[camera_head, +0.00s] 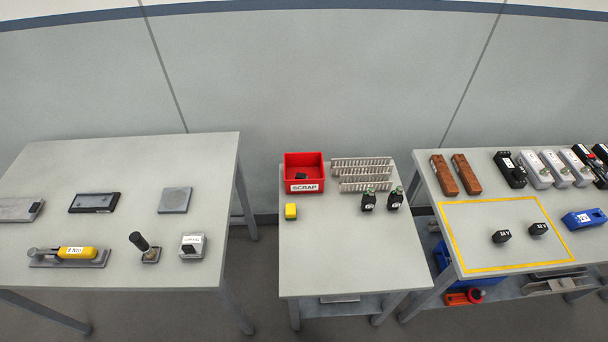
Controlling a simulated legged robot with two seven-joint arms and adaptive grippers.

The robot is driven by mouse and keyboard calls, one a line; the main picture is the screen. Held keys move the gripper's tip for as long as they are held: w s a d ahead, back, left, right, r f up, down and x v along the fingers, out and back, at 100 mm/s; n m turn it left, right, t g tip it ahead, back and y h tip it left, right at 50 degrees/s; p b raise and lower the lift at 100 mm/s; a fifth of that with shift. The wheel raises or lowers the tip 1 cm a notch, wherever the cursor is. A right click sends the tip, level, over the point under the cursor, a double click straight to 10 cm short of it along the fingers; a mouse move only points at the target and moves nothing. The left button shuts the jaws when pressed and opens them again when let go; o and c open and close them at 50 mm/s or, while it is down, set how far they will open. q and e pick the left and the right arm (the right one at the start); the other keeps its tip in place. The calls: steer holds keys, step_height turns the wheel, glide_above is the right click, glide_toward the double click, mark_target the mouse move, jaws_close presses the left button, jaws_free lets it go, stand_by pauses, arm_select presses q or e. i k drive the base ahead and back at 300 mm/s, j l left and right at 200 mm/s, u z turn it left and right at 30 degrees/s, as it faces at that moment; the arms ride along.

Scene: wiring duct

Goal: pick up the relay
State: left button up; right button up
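Two small black blocks with white labels stand inside a yellow outline on the right table. One is the left block (501,236) and the other is the right block (538,229), a little farther back. They look like relays, but their labels are too small to read surely. They stand apart from each other, and nothing touches them. Neither of my grippers is in view.
The right table (489,209) also holds brown blocks (468,174), grey and black devices and a blue device (583,219). Gaps separate the tables.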

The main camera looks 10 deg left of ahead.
mark_target(536, 229)
steer(key=z, duration=1.6)
